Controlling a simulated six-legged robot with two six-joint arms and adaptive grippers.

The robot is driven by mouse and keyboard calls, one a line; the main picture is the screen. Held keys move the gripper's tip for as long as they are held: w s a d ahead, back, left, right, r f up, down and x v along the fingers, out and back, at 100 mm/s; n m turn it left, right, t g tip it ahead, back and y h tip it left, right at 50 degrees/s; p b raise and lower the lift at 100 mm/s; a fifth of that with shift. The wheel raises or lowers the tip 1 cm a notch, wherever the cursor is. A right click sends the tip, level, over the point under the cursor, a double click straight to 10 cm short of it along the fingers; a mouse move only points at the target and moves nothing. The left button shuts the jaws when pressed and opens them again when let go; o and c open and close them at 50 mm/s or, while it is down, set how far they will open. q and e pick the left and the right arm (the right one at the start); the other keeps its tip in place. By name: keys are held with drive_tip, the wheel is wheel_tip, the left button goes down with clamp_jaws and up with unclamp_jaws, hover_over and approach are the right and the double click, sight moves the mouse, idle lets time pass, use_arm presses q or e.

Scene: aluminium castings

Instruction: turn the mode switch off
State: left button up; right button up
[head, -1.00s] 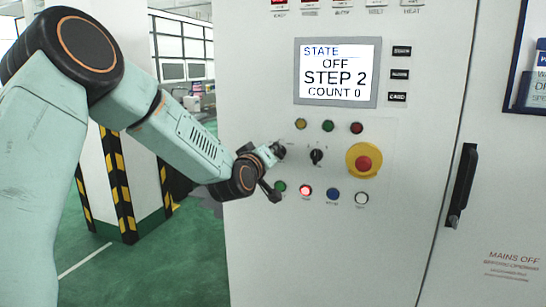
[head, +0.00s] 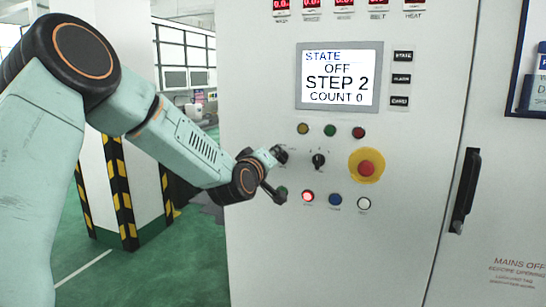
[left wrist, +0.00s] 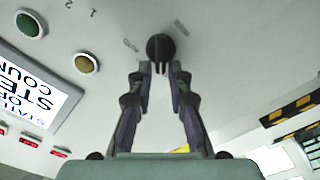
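I cannot read for sure that this is the mode switch. My left gripper (left wrist: 160,70) points at it, fingertips on either side of the handle, with a narrow gap seeming to show. In the head view my left gripper (head: 279,172) is at the panel and mostly hides this knob. A second black rotary switch (head: 318,160) is just right of it. My right gripper is not in view.
The screen (head: 338,76) reads STATE OFF, STEP 2, COUNT 0. Amber, green and red lamps sit above the switches. A lit red button (head: 308,197), blue and white buttons are below. A red emergency button (head: 366,167) on yellow is right. A striped pillar (head: 130,190) stands left.

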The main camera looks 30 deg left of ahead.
use_arm(q)
drive_tip(key=shift+o, duration=1.1)
drive_tip(key=shift+f, duration=0.1)
drive_tip(key=v, duration=1.2)
